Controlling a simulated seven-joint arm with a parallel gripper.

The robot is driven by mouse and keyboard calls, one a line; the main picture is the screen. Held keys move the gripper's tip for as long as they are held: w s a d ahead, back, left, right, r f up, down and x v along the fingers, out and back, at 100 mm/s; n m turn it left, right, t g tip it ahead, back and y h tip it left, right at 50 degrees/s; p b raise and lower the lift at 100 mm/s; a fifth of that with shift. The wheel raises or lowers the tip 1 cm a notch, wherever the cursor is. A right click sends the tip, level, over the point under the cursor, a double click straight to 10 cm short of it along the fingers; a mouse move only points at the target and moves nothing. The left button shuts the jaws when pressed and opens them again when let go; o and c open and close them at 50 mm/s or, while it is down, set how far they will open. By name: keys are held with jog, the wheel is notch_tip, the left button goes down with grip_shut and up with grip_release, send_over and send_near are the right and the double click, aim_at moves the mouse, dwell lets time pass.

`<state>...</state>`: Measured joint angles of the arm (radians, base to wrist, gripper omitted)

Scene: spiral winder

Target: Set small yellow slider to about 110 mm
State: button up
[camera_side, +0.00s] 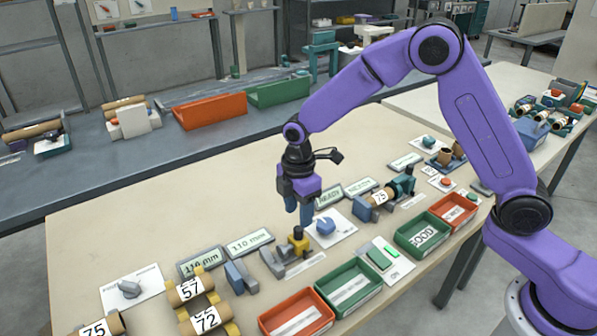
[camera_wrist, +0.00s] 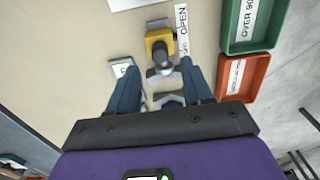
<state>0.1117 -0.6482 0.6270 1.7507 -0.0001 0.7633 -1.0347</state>
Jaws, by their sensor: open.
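The small yellow slider (camera_side: 298,241) sits upright on a grey base (camera_side: 275,263) on the bench, with a grey part at its side. In the wrist view the yellow slider (camera_wrist: 157,36) lies just past the fingertips, with a dark grey knob (camera_wrist: 160,56) on its near side. My gripper (camera_side: 305,218) points down right above the slider. In the wrist view my gripper (camera_wrist: 158,68) is open and empty, its blue fingers apart on either side of the knob's line. Whether a finger touches the slider cannot be told. A display (camera_side: 250,242) behind the slider reads 110 mm.
Another display (camera_side: 200,262) reads about 110 mm. A blue knob on a white plate (camera_side: 326,228) stands close to the right. Red (camera_side: 297,314) and green (camera_side: 349,287) trays lie in front.

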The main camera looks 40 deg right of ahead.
aim_at(298, 228)
notch_tip(298, 228, up, 11)
jog(key=shift+r, duration=0.2)
dwell(0.5)
jog(key=s+d+m, duration=0.1)
jog(key=s+d, duration=0.3)
jog(key=s, duration=0.6)
jog(key=s+d+m, duration=0.2)
jog(key=s+d, duration=0.3)
jog(key=s, duration=0.5)
jog(key=s+d+m, duration=0.2)
jog(key=s+d, duration=0.2)
jog(key=s, duration=0.7)
jog(key=shift+d+f, duration=0.25)
jog(key=shift+f, duration=0.2)
dwell(0.6)
